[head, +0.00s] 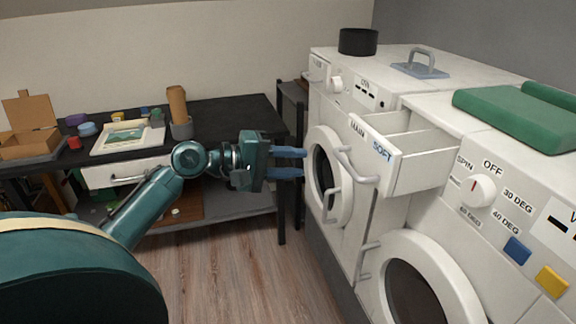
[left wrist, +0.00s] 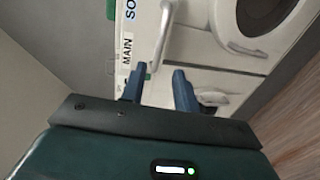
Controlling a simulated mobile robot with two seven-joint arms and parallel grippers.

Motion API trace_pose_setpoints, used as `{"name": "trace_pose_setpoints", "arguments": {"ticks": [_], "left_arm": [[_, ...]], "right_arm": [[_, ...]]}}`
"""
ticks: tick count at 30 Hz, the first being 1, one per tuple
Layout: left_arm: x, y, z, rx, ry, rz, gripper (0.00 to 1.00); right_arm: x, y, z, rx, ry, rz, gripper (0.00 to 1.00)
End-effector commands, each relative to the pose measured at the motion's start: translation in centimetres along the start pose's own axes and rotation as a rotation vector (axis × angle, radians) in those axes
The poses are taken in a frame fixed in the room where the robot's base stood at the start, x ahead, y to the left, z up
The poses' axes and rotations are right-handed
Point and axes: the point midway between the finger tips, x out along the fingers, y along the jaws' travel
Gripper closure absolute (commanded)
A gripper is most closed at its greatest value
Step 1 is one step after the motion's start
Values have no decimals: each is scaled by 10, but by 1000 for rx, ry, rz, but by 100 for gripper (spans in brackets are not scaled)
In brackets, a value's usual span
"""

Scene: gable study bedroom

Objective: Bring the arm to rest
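My left arm (head: 146,206) reaches in from the left, teal, in the head view. Its left gripper (head: 303,163) points right toward the front of the far washing machine (head: 360,215), near its round door. The two blue fingers are apart with nothing seen between them; in the left wrist view the gripper (left wrist: 158,78) also shows an empty gap, with the white machine front beyond. I cannot tell whether the fingertips touch the machine. My right gripper is not in view.
An open detergent drawer (head: 408,177) marked MAIN and SOFT juts from the machines. A nearer machine (head: 480,225) stands at right, with green folded cloth (head: 515,115) on top. A black desk (head: 235,116) holding small items stands at the back left. The wooden floor (head: 240,265) is clear.

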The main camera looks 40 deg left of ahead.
Motion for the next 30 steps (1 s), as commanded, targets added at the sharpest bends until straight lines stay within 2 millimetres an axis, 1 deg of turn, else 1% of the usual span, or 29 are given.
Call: {"name": "trace_pose_setpoints", "arguments": {"ticks": [3,6,19,21,23,25,26,27,28,29,30], "left_arm": [[-6,0,0,2,0,-1,70],[-7,1,0,2,0,0,70],[-6,0,0,2,0,-1,70],[-4,-6,1,10,6,-10,70],[0,-20,3,32,20,-31,70],[8,-48,8,87,48,-77,70],[12,-64,12,122,63,-106,70],[17,-89,20,181,82,-149,70],[20,-108,28,232,94,-184,70],[23,-128,37,288,103,-220,70],[26,-153,51,369,111,-268,70]], "right_arm": [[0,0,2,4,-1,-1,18],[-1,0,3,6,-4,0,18],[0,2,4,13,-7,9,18],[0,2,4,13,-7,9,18],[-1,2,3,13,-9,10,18],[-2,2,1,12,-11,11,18],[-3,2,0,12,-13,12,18],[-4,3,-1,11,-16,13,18],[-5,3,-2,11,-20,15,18],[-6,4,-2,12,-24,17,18],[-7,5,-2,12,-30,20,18]]}}
